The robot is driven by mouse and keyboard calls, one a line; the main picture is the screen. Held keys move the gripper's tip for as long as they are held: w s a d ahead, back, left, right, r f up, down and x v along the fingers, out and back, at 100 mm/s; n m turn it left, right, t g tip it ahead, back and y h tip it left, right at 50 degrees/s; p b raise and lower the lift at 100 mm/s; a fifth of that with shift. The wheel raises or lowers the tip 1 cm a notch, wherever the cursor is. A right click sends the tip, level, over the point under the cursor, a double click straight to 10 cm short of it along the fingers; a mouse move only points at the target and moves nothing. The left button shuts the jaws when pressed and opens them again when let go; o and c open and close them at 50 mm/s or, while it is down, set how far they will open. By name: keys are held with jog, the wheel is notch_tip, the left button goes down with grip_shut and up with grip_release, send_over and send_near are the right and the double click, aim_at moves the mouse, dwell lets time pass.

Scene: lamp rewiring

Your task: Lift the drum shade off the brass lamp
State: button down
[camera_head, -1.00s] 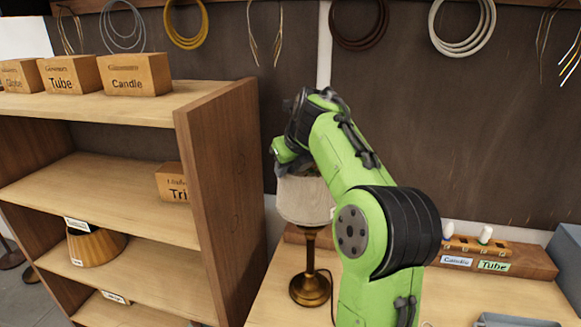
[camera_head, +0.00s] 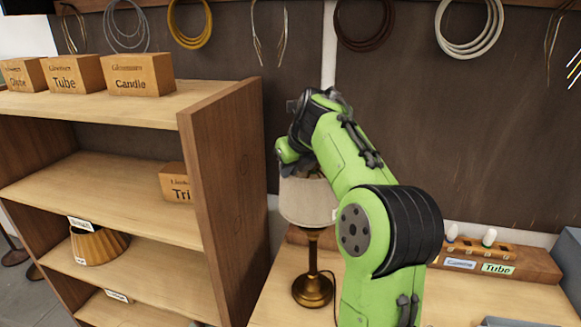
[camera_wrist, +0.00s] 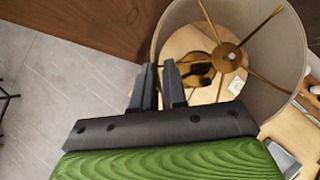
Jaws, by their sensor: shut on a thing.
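The pale fabric drum shade (camera_head: 308,203) sits over the top of the brass lamp (camera_head: 313,288), which stands upright on the table. My gripper (camera_wrist: 158,82) is at the shade's upper rim and is shut on the rim wall. In the wrist view I look down into the open shade (camera_wrist: 275,45). Its brass spokes and centre ring (camera_wrist: 227,56) show, with the lamp's base below. In the head view my arm hides part of the shade's top and the fingertips. I cannot tell whether the shade is raised off its seat.
A wooden shelf unit (camera_head: 235,200) stands close on the left, with labelled boxes and an amber shade (camera_head: 98,245). A bulb rack (camera_head: 490,262) with Candle and Tube labels is on the table at right. Wire coils hang on the wall behind.

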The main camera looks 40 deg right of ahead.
jog(key=f, duration=0.2)
jog(key=shift+s+d+f+g, duration=0.1)
jog(key=shift+s+f+g, duration=0.2)
jog(key=shift+f+g, duration=0.1)
jog(key=c, duration=1.1)
grip_release()
jog(key=shift+s+r, duration=0.1)
jog(key=shift+r, duration=0.05)
jog(key=v, duration=0.4)
jog(key=w+v, duration=0.1)
jog(key=v, duration=0.1)
jog(key=shift+d+r+b, duration=0.35)
jog(key=shift+r+b, duration=0.05)
jog(key=shift+r, duration=0.1)
jog(key=a+p+v, duration=0.1)
jog(key=v, duration=1)
jog(key=shift+s+t+p, duration=0.3)
jog(key=shift+s+p, duration=0.05)
jog(key=shift+p, duration=0.05)
jog(key=shift+a, duration=0.1)
